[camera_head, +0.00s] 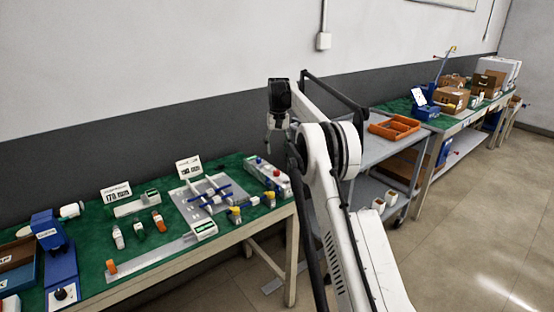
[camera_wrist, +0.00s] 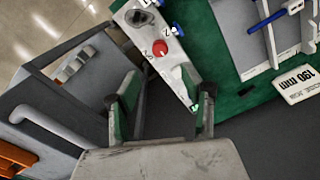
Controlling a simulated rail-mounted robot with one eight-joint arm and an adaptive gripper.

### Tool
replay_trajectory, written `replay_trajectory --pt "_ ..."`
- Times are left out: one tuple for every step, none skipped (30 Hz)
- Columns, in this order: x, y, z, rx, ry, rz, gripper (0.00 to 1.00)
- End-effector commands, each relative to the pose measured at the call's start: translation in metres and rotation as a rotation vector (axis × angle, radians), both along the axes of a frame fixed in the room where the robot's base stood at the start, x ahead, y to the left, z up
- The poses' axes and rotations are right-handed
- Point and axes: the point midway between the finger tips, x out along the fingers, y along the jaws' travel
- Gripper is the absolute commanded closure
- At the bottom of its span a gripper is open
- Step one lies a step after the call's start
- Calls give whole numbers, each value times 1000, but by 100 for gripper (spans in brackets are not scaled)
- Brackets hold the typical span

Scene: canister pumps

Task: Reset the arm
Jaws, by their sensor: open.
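My white arm reaches up from the lower right. My gripper (camera_head: 274,142) hangs above the right rear end of the green-topped bench (camera_head: 90,257). In the wrist view, the two fingers of my gripper (camera_wrist: 165,103) are apart, with nothing between them. Beyond the fingers is a light panel (camera_wrist: 180,70) with a red button (camera_wrist: 160,48). In the head view this panel (camera_head: 267,175) lies at the bench's right end, below my gripper.
The bench holds a grey plate with blue-handled parts (camera_head: 205,197), small bottles (camera_head: 118,237) and a blue device (camera_head: 55,262). A grey cart (camera_head: 372,147) with an orange tray (camera_head: 395,127) stands to the right. A second bench (camera_head: 445,120) carries boxes. The right floor is clear.

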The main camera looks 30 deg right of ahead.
Motion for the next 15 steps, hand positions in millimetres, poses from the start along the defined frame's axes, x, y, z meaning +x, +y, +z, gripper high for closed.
replay_trajectory --pt "0 0 6 0 0 0 57" --pt "0 0 8 0 0 0 57" --pt "0 0 11 0 0 0 57" --pt "0 0 13 0 0 0 57" --pt "0 0 14 0 0 0 57" --pt "0 0 15 0 0 0 57" --pt "0 0 16 0 0 0 57" --pt "0 0 17 0 0 0 57" --pt "0 0 17 0 0 0 57" --pt "0 0 17 0 0 0 57" --pt "0 0 17 0 0 0 57" --pt "0 0 17 0 0 0 57" --pt "0 0 17 0 0 0 57" --pt "0 0 17 0 0 0 57" --pt "0 0 17 0 0 0 57"
